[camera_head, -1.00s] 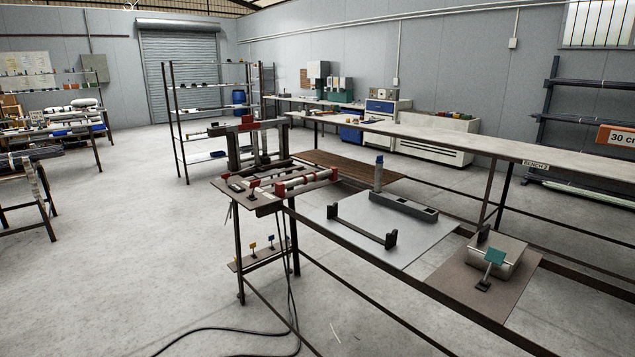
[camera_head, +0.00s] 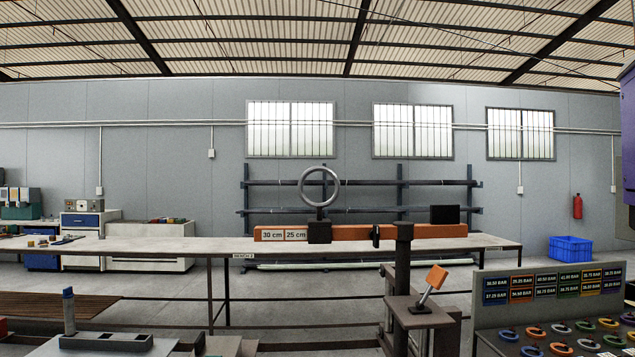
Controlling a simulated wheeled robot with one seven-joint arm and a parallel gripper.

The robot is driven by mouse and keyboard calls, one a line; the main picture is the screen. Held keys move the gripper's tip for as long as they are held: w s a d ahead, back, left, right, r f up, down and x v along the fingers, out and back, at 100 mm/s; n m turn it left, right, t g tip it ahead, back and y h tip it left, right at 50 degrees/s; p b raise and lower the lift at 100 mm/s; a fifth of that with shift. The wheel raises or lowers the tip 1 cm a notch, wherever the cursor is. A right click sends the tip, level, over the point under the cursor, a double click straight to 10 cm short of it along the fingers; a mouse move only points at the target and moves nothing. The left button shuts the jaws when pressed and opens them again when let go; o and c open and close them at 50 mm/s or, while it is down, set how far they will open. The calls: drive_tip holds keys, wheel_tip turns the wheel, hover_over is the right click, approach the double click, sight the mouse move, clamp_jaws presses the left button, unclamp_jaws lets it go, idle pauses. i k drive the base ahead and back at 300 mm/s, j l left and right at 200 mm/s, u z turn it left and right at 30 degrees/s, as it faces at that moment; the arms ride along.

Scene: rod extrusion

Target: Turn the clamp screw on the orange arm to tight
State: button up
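The orange arm (camera_head: 350,233) runs level across the middle of the view, above the long bench. Labels reading 30 cm and 25 cm (camera_head: 284,235) are on its left part. A black block (camera_head: 320,233) sits on it, with a grey ring (camera_head: 319,187) standing above. A small dark piece (camera_head: 376,236) sits on the arm near a dark upright post (camera_head: 403,275). I cannot tell which part is the clamp screw, or how tight it is. My gripper is not in view.
A long pale bench (camera_head: 210,247) stands behind the arm. A stand with an orange-topped lever (camera_head: 436,277) is in front of the post. A board with pressure labels (camera_head: 550,284) and several coloured rings are at right. A blue crate (camera_head: 571,249) is on the floor.

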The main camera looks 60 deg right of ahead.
sight(374, 235)
drive_tip(key=i+z, duration=0.1)
drive_tip(key=z, duration=0.3)
drive_tip(key=i+z, duration=0.1)
drive_tip(key=z, duration=0.35)
drive_tip(key=i+j+z, duration=0.1)
drive_tip(key=z, duration=0.3)
